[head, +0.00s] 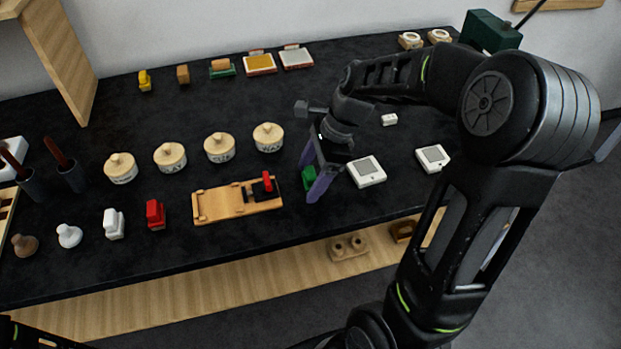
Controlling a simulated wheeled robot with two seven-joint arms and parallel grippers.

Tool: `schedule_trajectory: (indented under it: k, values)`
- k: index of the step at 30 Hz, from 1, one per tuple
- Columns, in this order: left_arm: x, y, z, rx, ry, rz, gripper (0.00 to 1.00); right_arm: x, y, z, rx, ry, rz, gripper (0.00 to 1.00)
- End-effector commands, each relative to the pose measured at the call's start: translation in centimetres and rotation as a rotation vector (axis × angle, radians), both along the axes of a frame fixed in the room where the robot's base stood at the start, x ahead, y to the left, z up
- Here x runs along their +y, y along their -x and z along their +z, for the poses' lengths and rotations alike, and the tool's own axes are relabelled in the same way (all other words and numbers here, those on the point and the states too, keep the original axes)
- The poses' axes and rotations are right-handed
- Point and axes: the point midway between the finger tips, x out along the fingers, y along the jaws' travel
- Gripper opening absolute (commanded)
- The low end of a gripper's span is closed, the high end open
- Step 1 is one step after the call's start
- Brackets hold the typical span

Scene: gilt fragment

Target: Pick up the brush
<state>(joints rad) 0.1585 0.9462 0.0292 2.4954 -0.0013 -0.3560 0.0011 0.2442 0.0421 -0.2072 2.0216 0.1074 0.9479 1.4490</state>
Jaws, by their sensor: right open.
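Two dark red handles, which look like brush or tool handles, stand in dark cups at the far left: one handle (55,152) leans in its cup (73,177), the other (12,160) is near the picture edge. I cannot tell for certain which thing is the brush. My right gripper (312,178) has purple fingers, open and pointing down over the table. A small green object (308,181) shows between or just behind these fingers; its shape is partly hidden, and I cannot tell whether they touch it. My left gripper is not visible.
The dark table (240,95) holds several lidded round jars (220,148), a wooden board (225,203) with a red-topped piece, a red block (155,214) and white devices (366,171). Small blocks and pads (260,64) line the back. A wooden shelf (180,300) lies below.

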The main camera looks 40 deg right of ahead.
Motion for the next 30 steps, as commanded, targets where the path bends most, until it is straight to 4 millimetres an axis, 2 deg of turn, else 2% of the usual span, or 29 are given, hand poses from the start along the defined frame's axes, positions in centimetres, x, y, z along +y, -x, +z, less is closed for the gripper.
schedule_trajectory:
  k: [11,30]
  values:
    - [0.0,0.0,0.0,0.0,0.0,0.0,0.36,-0.02,0.0,0.04,0.0,0.0,0.0,0.75]
    - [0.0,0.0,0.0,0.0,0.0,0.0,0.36,-0.02,0.0,0.04,0.0,0.0,0.0,0.23]
